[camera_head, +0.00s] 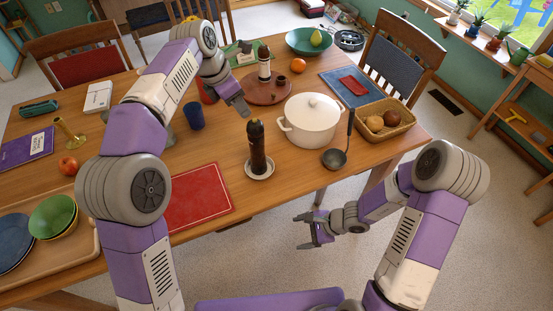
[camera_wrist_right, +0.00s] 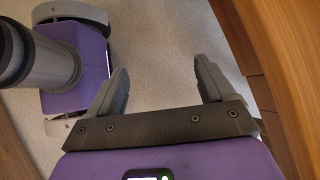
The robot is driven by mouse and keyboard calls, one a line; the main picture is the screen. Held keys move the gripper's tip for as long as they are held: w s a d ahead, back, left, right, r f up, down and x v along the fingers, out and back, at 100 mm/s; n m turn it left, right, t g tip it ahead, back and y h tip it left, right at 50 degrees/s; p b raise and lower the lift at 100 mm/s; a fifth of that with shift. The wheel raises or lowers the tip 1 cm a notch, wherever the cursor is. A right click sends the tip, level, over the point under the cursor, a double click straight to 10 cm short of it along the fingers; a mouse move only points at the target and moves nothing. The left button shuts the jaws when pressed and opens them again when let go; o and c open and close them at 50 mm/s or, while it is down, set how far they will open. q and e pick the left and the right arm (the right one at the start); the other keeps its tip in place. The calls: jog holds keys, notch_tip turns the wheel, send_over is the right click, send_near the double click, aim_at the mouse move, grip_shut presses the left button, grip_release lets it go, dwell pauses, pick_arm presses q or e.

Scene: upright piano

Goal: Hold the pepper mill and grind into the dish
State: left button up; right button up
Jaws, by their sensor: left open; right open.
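A tall dark pepper mill (camera_head: 257,150) with a black top stands upright at the near middle of the table. Its base appears to be on a small white dish (camera_head: 268,174), whose rim shows around it. My left gripper (camera_head: 238,105) is open and empty, above the table behind and slightly left of the mill, apart from it. My right gripper (camera_head: 305,229) is open and empty, off the table's near edge, right of and nearer than the mill. In the right wrist view its two fingers (camera_wrist_right: 162,88) are spread over bare floor.
A white lidded pot (camera_head: 308,122) stands right of the mill, with a black ladle (camera_head: 336,157) and a basket (camera_head: 397,106) beyond. A second mill (camera_head: 264,62) is on a round wooden board (camera_head: 283,91). A blue cup (camera_head: 193,116) and red mat (camera_head: 200,198) lie left.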

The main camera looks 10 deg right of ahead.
aim_at(263, 151)
jog(key=w+d+r+m+t, duration=0.3)
jog(key=w+r+m+t, duration=0.25)
jog(key=w, duration=0.35)
jog(key=w+a+r, duration=0.1)
jog(key=w+a+r+m+t+y, duration=0.1)
jog(key=w+a, duration=0.1)
jog(key=w+a+r+y, duration=0.1)
jog(key=a, duration=0.1)
jog(key=shift+w+a+r+t, duration=0.1)
jog(key=shift+w+r+t, duration=0.05)
jog(key=shift+r+t, duration=0.2)
jog(key=w+a+r+m+t+y, duration=0.2)
jog(key=w+r, duration=0.1)
jog(key=w+a+r+m+t, duration=0.1)
jog(key=a+r, duration=0.1)
jog(key=shift+w+r+y, duration=0.2)
jog(key=shift+w+y, duration=0.05)
jog(key=shift+y, duration=0.15)
jog(key=shift+w+a+r, duration=0.25)
jog(key=shift+w+a, duration=0.2)
jog(key=shift+a, duration=0.05)
jog(key=shift+t, duration=0.3)
jog(key=x, duration=0.6)
jog(key=shift+w+a, duration=0.2)
jog(key=shift+a, duration=0.05)
jog(key=shift+c, duration=0.2)
